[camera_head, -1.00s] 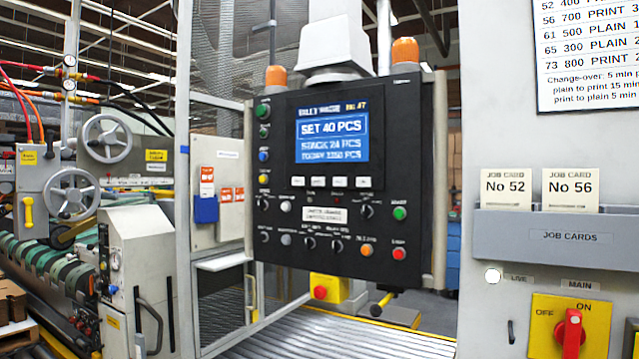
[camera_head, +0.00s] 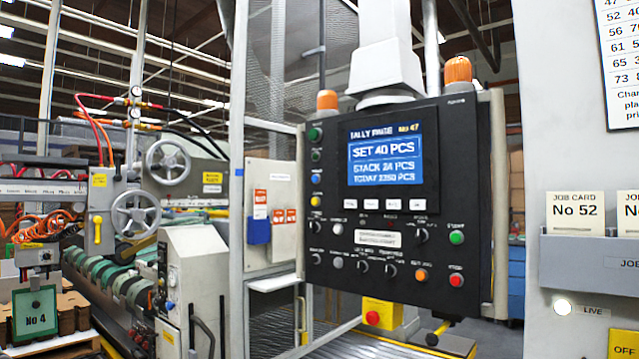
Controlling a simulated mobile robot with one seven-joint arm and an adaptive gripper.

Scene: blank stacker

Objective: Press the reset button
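A black control panel (camera_head: 330,225) hangs right of centre. Its screen (camera_head: 386,153) reads "SET 40 PCS", "STACK 24 PCS" and a "TODAY" line. Low on its right are an orange button (camera_head: 421,275), a red button (camera_head: 456,281) and a green button (camera_head: 457,238). Small labels stand by them, too blurred to read surely, so I cannot tell which button is the reset. White, yellow, blue and green buttons and several black knobs fill the rest. My gripper is not in view, and nothing covers the panel.
Right stands a grey cabinet wall (camera_head: 560,100) with a job card holder (camera_head: 572,262) and a partly cut-off yellow switch plate (camera_head: 624,345). A red button on a yellow box (camera_head: 373,317) is below the panel. Left are a conveyor machine (camera_head: 190,270) and a "No 4" sign (camera_head: 35,313).

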